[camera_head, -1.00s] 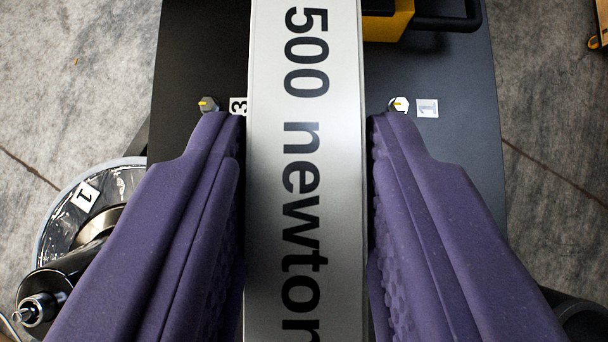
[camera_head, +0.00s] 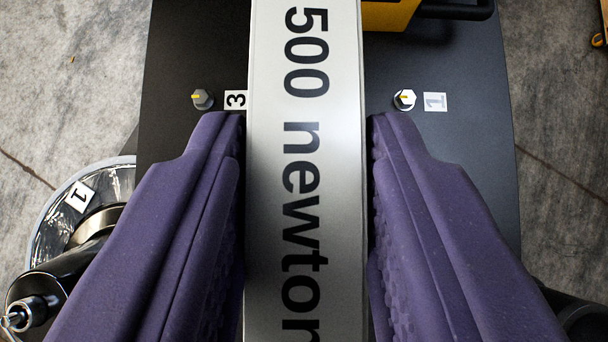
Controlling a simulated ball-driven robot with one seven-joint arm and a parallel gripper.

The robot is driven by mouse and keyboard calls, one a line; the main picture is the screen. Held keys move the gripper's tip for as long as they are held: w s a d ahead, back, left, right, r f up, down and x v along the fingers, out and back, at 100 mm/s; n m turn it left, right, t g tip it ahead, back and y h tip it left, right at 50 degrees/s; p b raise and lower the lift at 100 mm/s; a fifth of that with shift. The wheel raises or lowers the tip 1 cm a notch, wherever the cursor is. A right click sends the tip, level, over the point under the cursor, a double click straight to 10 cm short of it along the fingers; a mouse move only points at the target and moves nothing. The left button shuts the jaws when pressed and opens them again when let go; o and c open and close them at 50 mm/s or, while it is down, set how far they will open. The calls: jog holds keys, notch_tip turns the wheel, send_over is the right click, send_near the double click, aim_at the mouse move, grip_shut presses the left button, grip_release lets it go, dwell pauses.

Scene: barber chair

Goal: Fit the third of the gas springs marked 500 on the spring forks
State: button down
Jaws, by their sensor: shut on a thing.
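A gas spring (camera_head: 305,200) with a light grey body and the black print "500 newton" runs down the middle of the view. My gripper (camera_head: 307,130) is shut on it, one purple finger on each side. The spring's ends lie outside the picture. Below it is a dark plate (camera_head: 450,150) with two bolts, a left bolt (camera_head: 202,99) next to a label 3 (camera_head: 236,99) and a right bolt (camera_head: 405,99) next to a label 1 (camera_head: 435,102). No spring fork can be made out for certain; the held spring and my fingers hide the plate's middle.
A yellow and black object (camera_head: 425,12) stands at the plate's top edge. At the lower left is a shiny round part (camera_head: 70,215) with a label 1 (camera_head: 79,196) and a dark arm with a metal end (camera_head: 30,312). Grey floor (camera_head: 70,80) shows at both sides.

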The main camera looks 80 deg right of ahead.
jog(key=c, duration=0.7)
grip_release()
jog(key=shift+f, duration=0.1)
jog(key=shift+a, duration=0.1)
jog(key=v, duration=0.7)
jog(key=shift+a+r+p, duration=0.2)
jog(key=shift+r+p, duration=0.1)
